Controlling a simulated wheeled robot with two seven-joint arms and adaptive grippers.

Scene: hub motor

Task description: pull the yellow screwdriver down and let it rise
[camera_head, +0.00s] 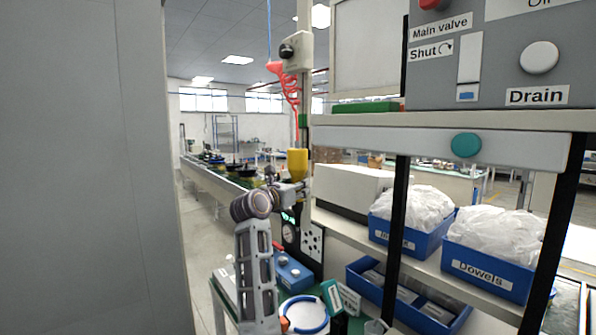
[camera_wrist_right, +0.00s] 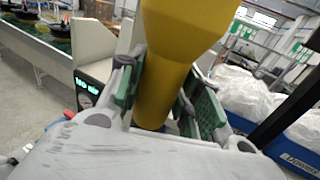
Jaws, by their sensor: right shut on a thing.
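The yellow screwdriver (camera_head: 298,162) hangs upright below a red coiled cord (camera_head: 290,88) in the head view. My right gripper (camera_head: 302,187) is at its lower part, with the arm coming up from below. In the right wrist view the yellow body (camera_wrist_right: 172,60) stands between the two green-padded fingers of my right gripper (camera_wrist_right: 160,95), which is shut on it. My left gripper is not in view.
Blue bins with white bags (camera_head: 413,240) stand on the shelf at the right. A blue box (camera_head: 292,272) and a white ring with a blue rim (camera_head: 304,314) lie on the green bench below. A black shelf post (camera_head: 398,215) rises right of the gripper. A grey wall fills the left.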

